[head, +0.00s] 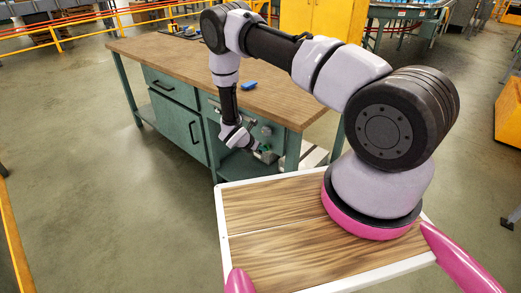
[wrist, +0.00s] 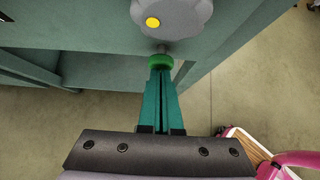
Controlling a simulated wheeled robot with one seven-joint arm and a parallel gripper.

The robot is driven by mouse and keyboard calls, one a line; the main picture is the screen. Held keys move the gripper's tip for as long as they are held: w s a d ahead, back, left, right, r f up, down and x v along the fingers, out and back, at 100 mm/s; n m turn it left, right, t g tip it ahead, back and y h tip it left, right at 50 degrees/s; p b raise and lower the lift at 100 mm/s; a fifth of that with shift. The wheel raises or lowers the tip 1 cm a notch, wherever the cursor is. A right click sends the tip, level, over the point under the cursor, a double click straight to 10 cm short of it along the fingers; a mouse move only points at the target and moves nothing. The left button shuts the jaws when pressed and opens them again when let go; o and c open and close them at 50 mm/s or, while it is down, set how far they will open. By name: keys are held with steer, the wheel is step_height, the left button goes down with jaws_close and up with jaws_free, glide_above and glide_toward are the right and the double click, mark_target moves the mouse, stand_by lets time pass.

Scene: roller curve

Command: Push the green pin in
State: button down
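The green pin (wrist: 160,61) shows in the wrist view as a short, round green head on a grey stem, below a grey lobed knob (wrist: 172,14) with a yellow dot. My gripper (wrist: 160,72) has its two teal fingers together, with only a thin dark line between them. Their tips are right at the near side of the green head and partly cover it; I cannot tell whether they touch it. In the head view my gripper (head: 262,152) is small at the front of the green workbench (head: 292,145), by its right end, and the pin is hard to make out there.
The workbench has a wooden top with a blue object (head: 249,85) on it, and drawers and doors with handles on its front. The knob sits close above the pin. Floor (head: 120,220) is open to the left. Yellow railings (head: 60,38) stand behind.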

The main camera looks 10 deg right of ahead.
steer(key=shift+w+d+r, duration=0.1)
steer(key=shift+w+d, duration=0.05)
steer(key=shift+d, duration=0.1)
steer(key=s+a+r, duration=0.7)
steer(key=a, duration=0.2)
steer(key=s+d+r+m+g+y, duration=0.1)
steer(key=d+r+m, duration=0.3)
steer(key=r, duration=0.8)
steer(key=s+d+r+m+g+y, duration=0.1)
steer(key=d+r+m, duration=0.2)
steer(key=r+m, duration=0.6)
steer(key=s+d+r+m+g+y, duration=0.1)
steer(key=s+d+r+m, duration=0.15)
steer(key=r, duration=1.15)
steer(key=s+d+r+m+t+y, duration=0.2)
steer(key=s+r+m+t+y, duration=0.2)
steer(key=s+r+m, duration=0.9)
steer(key=s+r+y, duration=0.2)
steer(key=s+r, duration=0.5)
steer(key=s, duration=0.1)
steer(key=shift+s+d+m+t, duration=0.15)
steer(key=shift+s+m+t, duration=0.1)
steer(key=shift+m+t, duration=0.15)
